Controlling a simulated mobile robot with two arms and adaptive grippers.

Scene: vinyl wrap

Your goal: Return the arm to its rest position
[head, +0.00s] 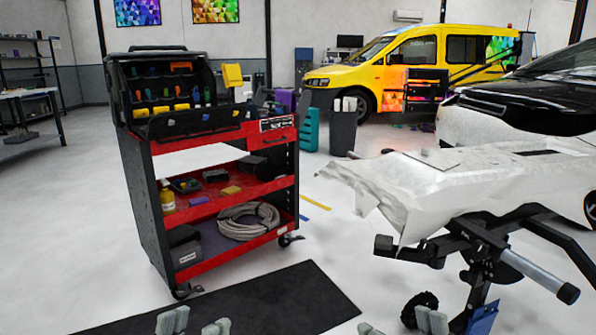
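My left gripper (195,325) shows only its grey fingertips at the bottom edge, left of centre, over the dark floor mat. The fingertips stand apart with nothing between them, so it is open. My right gripper (401,325) shows its grey fingertips at the bottom edge, right of centre, in front of the black stand. Its fingertips are also apart and empty. The arms behind both grippers are out of view. Neither gripper appears to touch anything.
A red and black tool cart (223,205) stands ahead on the left. A white panel (455,180) on a black stand (480,242) is on the right. A dark mat (270,302) lies in front. Open floor (335,235) separates cart and stand. A yellow van (415,58) is behind.

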